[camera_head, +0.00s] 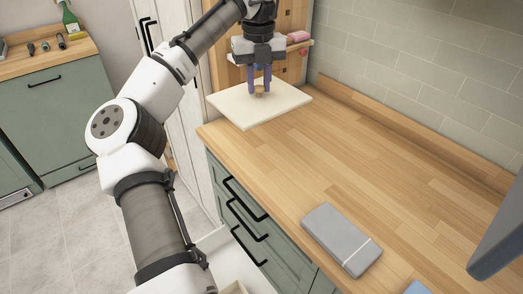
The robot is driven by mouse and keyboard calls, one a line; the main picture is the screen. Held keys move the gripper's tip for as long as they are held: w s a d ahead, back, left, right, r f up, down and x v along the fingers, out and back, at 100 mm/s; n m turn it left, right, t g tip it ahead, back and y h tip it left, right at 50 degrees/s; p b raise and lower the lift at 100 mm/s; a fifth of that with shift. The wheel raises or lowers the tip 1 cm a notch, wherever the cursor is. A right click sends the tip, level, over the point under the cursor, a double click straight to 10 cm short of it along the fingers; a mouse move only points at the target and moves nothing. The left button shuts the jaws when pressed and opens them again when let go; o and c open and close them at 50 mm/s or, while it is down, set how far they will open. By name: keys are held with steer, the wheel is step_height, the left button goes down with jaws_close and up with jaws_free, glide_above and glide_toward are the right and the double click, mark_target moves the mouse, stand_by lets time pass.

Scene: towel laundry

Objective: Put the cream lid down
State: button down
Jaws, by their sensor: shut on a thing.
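The cream lid (240,108) is a flat, pale square panel with a small wooden knob (259,90) on top. It is at the far left end of the wooden countertop, close to or on its surface; I cannot tell whether it touches. My gripper (259,82) points down over the lid, with its purple fingers shut on the knob. The lid looks about level. Its underside is hidden.
The wooden countertop (350,150) is clear in the middle. A grey flat box (341,239) lies near its front edge. A wooden shelf unit (291,18) stands behind the lid. An open drawer is below the counter at bottom. A tiled wall runs along the back.

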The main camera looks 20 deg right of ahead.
steer(key=shift+w, duration=0.1)
step_height(320, 180, down, 20)
steer(key=shift+r+p, duration=0.1)
steer(key=shift+p, duration=0.45)
steer(key=c, duration=1.3)
jaws_free()
steer(key=shift+o, duration=0.6)
step_height(320, 180, up, 12)
steer(key=shift+b, duration=0.45)
